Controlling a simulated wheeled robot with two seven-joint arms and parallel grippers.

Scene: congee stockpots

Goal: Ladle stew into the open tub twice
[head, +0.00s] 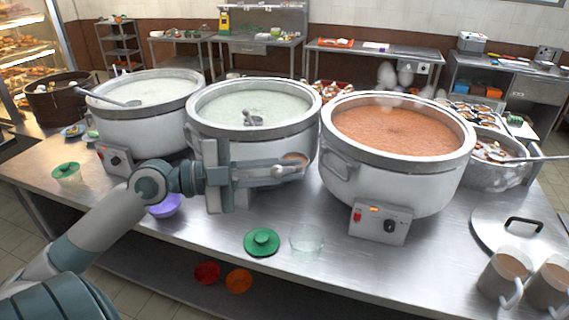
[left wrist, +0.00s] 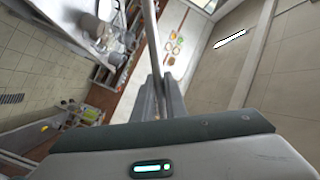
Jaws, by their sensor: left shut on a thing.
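The right stockpot (head: 398,135) is full of orange-brown stew, with steam above it. In the left wrist view the ladle's handle (left wrist: 150,35) rises from between the fingers. The open tub (head: 307,243), clear and seemingly empty, stands on the counter below and in front of the gripper. A green lid (head: 262,242) lies just left of it. My right gripper is out of view.
The middle stockpot (head: 215,128) and left stockpot (head: 110,125) hold pale congee, each with a utensil. Mugs (head: 503,275) and a pot lid (head: 515,232) are at right.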

